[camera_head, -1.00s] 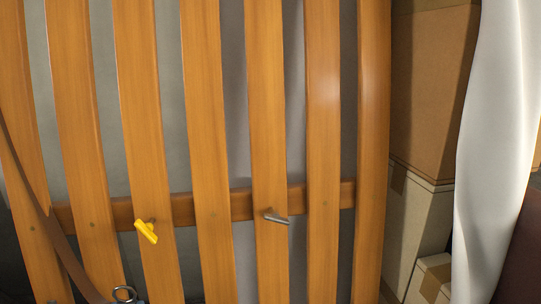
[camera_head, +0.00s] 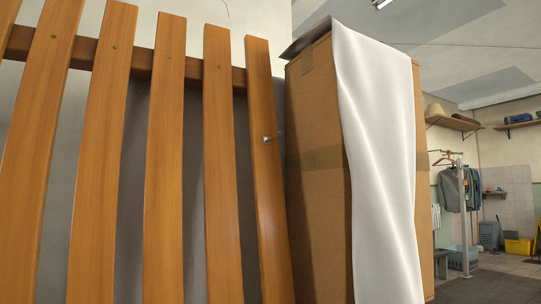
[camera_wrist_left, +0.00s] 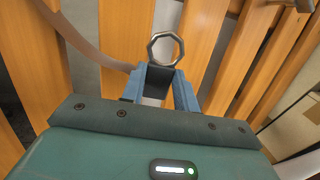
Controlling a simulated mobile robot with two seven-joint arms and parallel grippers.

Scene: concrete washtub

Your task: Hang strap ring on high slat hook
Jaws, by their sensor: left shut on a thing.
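The steel ring (camera_wrist_left: 151,52) is in my left gripper (camera_wrist_left: 160,82) in the left wrist view. The blue fingers are shut on its lower end, and the ring's open loop stands beyond the fingertips. The brown strap (camera_wrist_left: 88,44) runs from near the fingers to the upper left. A small metal hook (camera_head: 269,139) sticks out from the upper part of the rightmost slat (camera_head: 264,190) in the head view. Neither gripper shows in the head view. A grey metal piece (camera_wrist_left: 298,5) at the upper right of the wrist view is cut off by the edge.
Several wooden slats (camera_head: 165,160) stand against the wall, joined by a crossbar (camera_head: 82,62). A tall cardboard box (camera_head: 315,190) with a white cloth (camera_head: 378,160) over it stands right of the slats. The room behind opens out to the far right.

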